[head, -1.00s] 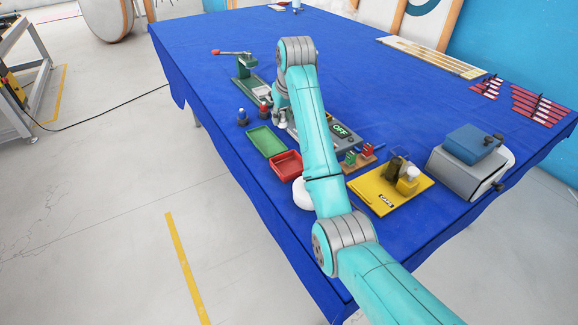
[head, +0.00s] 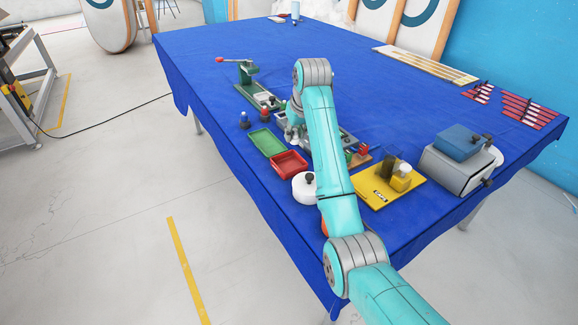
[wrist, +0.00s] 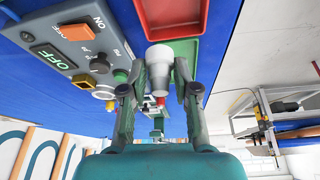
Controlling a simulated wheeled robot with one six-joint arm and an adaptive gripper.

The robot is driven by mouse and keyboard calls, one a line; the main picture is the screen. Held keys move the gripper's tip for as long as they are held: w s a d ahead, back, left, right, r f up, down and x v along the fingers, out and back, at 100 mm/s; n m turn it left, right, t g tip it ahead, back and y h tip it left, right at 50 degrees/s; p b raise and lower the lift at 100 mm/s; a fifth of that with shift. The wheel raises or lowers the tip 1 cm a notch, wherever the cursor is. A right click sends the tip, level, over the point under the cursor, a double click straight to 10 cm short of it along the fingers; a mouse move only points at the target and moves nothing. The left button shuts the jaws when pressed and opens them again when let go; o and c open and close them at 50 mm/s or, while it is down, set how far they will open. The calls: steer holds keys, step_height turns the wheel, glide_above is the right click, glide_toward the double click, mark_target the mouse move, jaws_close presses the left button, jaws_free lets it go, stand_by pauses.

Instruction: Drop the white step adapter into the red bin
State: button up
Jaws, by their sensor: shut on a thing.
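The white step adapter (wrist: 160,58) is held between the fingertips of my gripper (wrist: 159,78) in the wrist view. Its wide pale end faces away from the palm. The red bin (wrist: 182,16) shows just beyond it at the top of the wrist view, and the adapter's far end appears close to the bin's near edge. In the head view the red bin (head: 289,166) stands near the front-left table edge and looks empty.
A green bin (head: 266,143) stands beside the red bin. A white round object with a black knob (head: 304,187) is in front. A grey control box (wrist: 78,42) lies left in the wrist view. A yellow board with bottles (head: 390,184) is to the right.

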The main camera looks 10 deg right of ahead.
steer(key=shift+f, duration=1.35)
steer(key=o, duration=1)
steer(key=shift+c, duration=0.2)
steer(key=shift+r, duration=0.1)
steer(key=v, duration=0.7)
steer(key=shift+s+r, duration=0.1)
